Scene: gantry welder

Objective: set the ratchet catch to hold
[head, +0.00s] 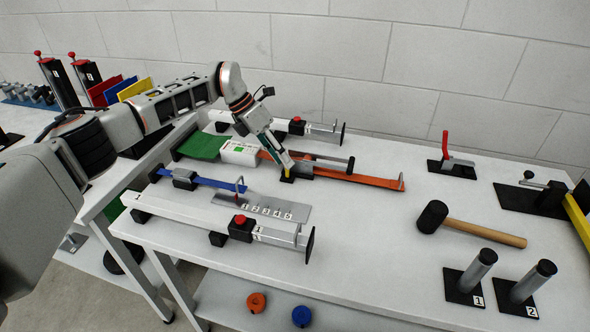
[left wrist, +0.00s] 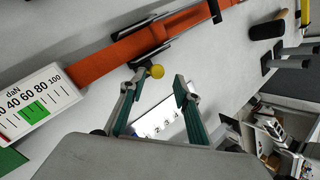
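The ratchet (head: 300,168) sits on the orange strap (head: 362,178) on the white table, with a long dark handle beside it. A small yellow knob (left wrist: 156,71), which I take to be its catch, shows in the left wrist view; a yellow piece also shows in the head view (head: 287,177). My left gripper (left wrist: 160,80) is open, its two fingertips apart, with the knob just beyond and between them, nearer the left finger. I cannot tell whether a finger touches it. In the head view the left gripper (head: 285,165) hides part of the ratchet. The right gripper is out of view.
A white tension gauge (head: 238,151) stands left of the ratchet. A metal plate numbered 1 to 5 (head: 262,207) and a clamp with a red button (head: 241,227) lie in front. A mallet (head: 470,228) lies right. The table's middle right is clear.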

